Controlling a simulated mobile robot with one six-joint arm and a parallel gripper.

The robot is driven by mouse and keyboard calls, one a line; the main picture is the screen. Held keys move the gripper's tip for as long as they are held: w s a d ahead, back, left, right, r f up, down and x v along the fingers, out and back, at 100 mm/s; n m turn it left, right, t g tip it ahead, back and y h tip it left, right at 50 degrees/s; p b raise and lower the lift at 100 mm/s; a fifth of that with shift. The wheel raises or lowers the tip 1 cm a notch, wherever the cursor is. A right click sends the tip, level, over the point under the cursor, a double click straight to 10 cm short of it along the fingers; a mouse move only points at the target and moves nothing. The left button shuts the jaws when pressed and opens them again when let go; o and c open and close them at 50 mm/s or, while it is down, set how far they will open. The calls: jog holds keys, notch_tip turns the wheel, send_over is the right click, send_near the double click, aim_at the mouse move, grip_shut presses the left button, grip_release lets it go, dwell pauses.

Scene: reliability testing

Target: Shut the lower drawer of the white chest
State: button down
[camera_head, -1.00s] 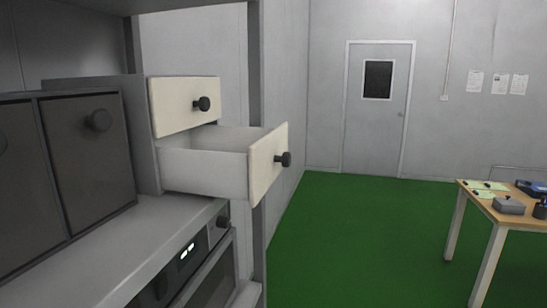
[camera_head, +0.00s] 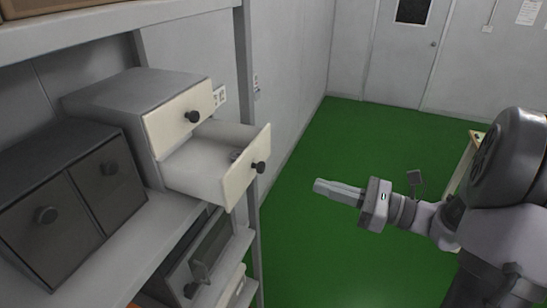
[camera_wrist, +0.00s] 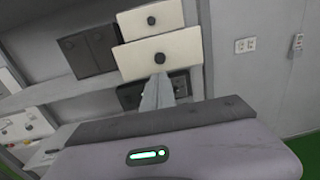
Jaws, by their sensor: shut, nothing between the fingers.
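The white chest (camera_head: 135,88) stands on a shelf at the left in the head view, with two cream-fronted drawers and dark round knobs. Its upper drawer (camera_head: 172,125) is closed. Its lower drawer (camera_head: 246,170) is pulled well out, and a small item shows inside that I cannot identify. My gripper (camera_head: 318,186) is shut and empty, in the air to the right of the lower drawer front and apart from it. In the wrist view the lower drawer front (camera_wrist: 182,55) is ahead, with my shut fingers (camera_wrist: 158,82) in front of and below it.
A dark two-door cabinet (camera_head: 60,205) stands left of the chest on the same shelf (camera_head: 150,235). An appliance (camera_head: 200,258) sits below. A shelf post (camera_head: 245,60) rises behind the open drawer. Green floor (camera_head: 310,250) lies clear to the right.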

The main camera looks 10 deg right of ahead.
aim_at(214, 167)
jog(key=p+x, duration=0.1)
jog(key=x, duration=1)
jog(key=shift+w+a, duration=0.15)
jog(key=shift+a, duration=0.25)
jog(key=shift+w+a, duration=0.1)
jog(key=x, duration=1.1)
jog(key=p+x, duration=0.1)
jog(key=x, duration=0.4)
jog(key=shift+a+f, duration=0.3)
jog(key=shift+a, duration=0.3)
jog(key=shift+r, duration=0.25)
